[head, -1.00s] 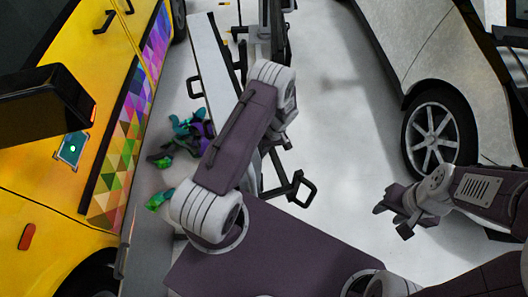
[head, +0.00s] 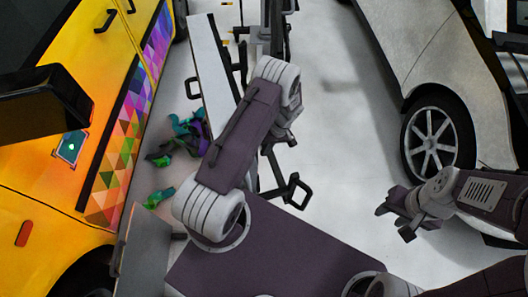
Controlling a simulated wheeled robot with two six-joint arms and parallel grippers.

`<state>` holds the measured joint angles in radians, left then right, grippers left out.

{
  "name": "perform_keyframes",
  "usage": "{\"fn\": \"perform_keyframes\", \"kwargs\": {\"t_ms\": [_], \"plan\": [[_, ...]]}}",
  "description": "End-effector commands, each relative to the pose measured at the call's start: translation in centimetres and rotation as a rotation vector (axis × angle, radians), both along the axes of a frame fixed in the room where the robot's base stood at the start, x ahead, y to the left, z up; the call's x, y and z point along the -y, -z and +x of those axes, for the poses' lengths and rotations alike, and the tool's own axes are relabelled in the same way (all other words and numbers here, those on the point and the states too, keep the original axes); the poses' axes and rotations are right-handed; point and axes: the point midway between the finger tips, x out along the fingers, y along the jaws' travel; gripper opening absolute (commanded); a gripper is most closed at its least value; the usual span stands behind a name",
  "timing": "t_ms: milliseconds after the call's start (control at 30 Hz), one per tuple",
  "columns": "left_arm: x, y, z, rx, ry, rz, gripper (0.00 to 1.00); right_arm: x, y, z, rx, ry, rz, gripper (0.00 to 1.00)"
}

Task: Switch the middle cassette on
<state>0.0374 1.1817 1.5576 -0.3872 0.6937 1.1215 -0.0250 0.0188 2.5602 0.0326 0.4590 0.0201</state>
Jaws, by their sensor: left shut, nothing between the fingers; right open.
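A black box-shaped unit (head: 40,100) hangs at the left edge in front of the yellow van. It may be a lamp cassette. I cannot make out which cassette is the middle one, or its switch. A dark stand (head: 276,25) rises at the top middle, partly behind my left arm. My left gripper (head: 289,138) is shut and empty at the far end of that arm, close to the stand and mostly hidden by my arm. I cannot tell whether it touches anything. My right gripper (head: 394,222) is open and empty, over bare floor at the right.
The yellow van (head: 40,215) with a coloured triangle wrap (head: 124,150) fills the left. A white car (head: 425,60) stands at the right. The floor (head: 345,150) right of centre is clear.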

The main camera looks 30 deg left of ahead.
Motion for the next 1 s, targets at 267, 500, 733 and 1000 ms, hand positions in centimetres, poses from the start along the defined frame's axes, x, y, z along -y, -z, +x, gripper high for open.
{"fn": "perform_keyframes", "kwargs": {"t_ms": [267, 500, 733, 1000], "plan": [[0.5, -6.2, 0.8, 0.004, 0.0, 0.002, 0.0, 0.0, 0.3, 0.0, 0.0, 0.0, 0.0, 0.41], [0.8, -9.5, 0.9, 0.001, 0.0, 0.0, 0.0, 0.0, 0.4, 0.0, 0.0, 0.0, 0.0, 0.41], [0.8, -10.1, 0.9, -0.001, 0.001, 0.0, 0.0, 0.0, 0.4, 0.0, 0.0, 0.0, 0.0, 0.41], [0.8, -10.0, 0.9, -0.001, 0.0, 0.001, 0.0, 0.0, 0.4, 0.0, 0.0, 0.0, 0.0, 0.41]]}}
